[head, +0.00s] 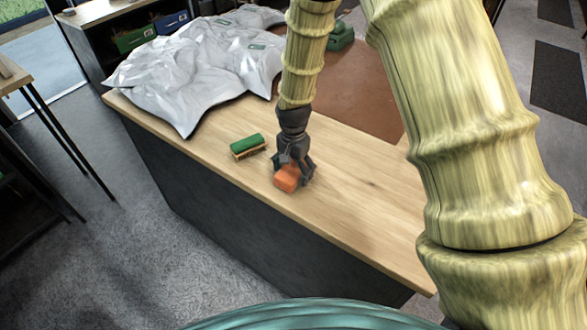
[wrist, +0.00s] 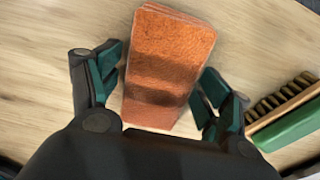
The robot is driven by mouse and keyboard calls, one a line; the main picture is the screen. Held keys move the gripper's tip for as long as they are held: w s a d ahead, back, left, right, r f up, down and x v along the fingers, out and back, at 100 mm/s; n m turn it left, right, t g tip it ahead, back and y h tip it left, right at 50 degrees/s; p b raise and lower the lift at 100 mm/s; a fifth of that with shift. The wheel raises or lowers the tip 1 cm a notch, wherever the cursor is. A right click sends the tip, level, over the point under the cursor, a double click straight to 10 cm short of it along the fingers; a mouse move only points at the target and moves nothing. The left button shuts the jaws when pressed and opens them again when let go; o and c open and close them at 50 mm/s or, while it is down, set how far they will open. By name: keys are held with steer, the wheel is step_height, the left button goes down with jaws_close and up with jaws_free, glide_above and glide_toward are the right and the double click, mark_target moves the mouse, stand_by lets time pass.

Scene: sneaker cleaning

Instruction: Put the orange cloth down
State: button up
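The orange cloth (head: 287,178) is a folded, block-like pad near the front edge of the wooden table. In the wrist view the cloth (wrist: 168,55) lies between the two fingers, with dark shadow bands across it. My gripper (head: 293,170) points down over the cloth. In the wrist view my gripper (wrist: 160,82) has its green-padded fingers spread on either side of the cloth. A narrow gap shows at the left finger; the right fingertip is very near the cloth's edge. The cloth looks at or very close to the tabletop; exact contact is hard to tell.
A green-backed brush (head: 247,146) lies left of the cloth; it also shows in the wrist view (wrist: 290,125). A crumpled silver sheet (head: 205,62) covers the table's far left. A brown mat (head: 360,95) lies behind my gripper. Bare wood (head: 365,200) is free to the right.

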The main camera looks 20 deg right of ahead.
mark_target(294, 169)
steer(key=shift+r, duration=0.25)
step_height(294, 169, up, 12)
steer(key=b, duration=0.4)
stand_by(0.6)
steer(key=shift+d+f, duration=0.1)
